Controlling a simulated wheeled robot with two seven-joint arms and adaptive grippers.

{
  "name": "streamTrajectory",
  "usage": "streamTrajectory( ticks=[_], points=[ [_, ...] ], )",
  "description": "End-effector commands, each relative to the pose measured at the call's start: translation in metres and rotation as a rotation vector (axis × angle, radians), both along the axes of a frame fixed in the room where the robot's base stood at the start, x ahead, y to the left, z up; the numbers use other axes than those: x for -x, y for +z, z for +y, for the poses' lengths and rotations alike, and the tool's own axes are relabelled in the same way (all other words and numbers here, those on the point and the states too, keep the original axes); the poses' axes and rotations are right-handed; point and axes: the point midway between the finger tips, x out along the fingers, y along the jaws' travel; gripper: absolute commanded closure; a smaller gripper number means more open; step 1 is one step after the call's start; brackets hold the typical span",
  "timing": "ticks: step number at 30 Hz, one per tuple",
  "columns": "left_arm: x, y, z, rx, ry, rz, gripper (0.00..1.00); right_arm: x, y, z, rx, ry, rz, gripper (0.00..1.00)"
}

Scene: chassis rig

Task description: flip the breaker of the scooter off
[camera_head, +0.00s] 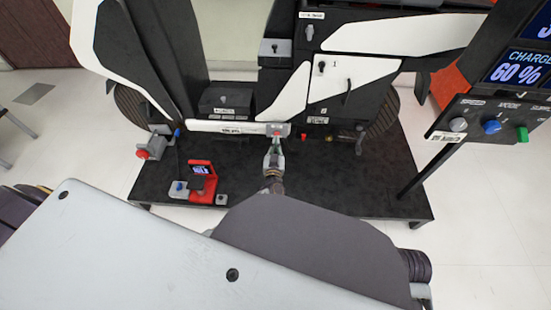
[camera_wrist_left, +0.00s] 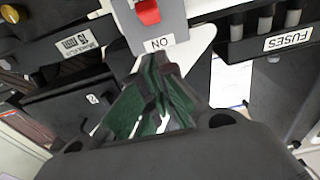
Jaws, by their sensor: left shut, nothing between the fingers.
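The breaker is a small grey box (camera_head: 278,129) low on the front of the scooter (camera_head: 343,38). In the left wrist view the breaker's grey face (camera_wrist_left: 176,30) fills the top middle, with a red lever (camera_wrist_left: 148,12) and a label (camera_wrist_left: 160,44) reading ON, upside down. My left gripper (camera_head: 274,150) is shut and empty, just below the breaker in the head view. Its green-padded fingers (camera_wrist_left: 158,66) point at the label end of the breaker, below the lever. I cannot tell whether the fingertips touch it. My right gripper is not in view.
The scooter stands on a black platform (camera_head: 385,190). A red device with a small screen (camera_head: 203,183) is at its front left. A control panel with knobs (camera_head: 490,125) is at the right. A fuse block (camera_wrist_left: 265,30) sits right of the breaker in the wrist view.

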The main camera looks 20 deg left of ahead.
Motion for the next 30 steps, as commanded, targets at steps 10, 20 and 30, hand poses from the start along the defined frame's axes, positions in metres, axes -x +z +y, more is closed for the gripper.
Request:
streamTrajectory(
  ticks=[10, 20, 30],
  points=[
    [0.034, -0.035, -0.01, 0.0, -0.001, 0.002, 1.0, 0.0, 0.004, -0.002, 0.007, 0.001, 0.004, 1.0],
    [0.044, -0.045, -0.013, 0.001, -0.001, 0.0, 1.0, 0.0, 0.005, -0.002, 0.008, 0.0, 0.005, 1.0],
    [0.044, -0.045, -0.013, 0.001, -0.001, 0.0, 1.0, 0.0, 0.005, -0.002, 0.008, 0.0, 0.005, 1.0]
  ],
)
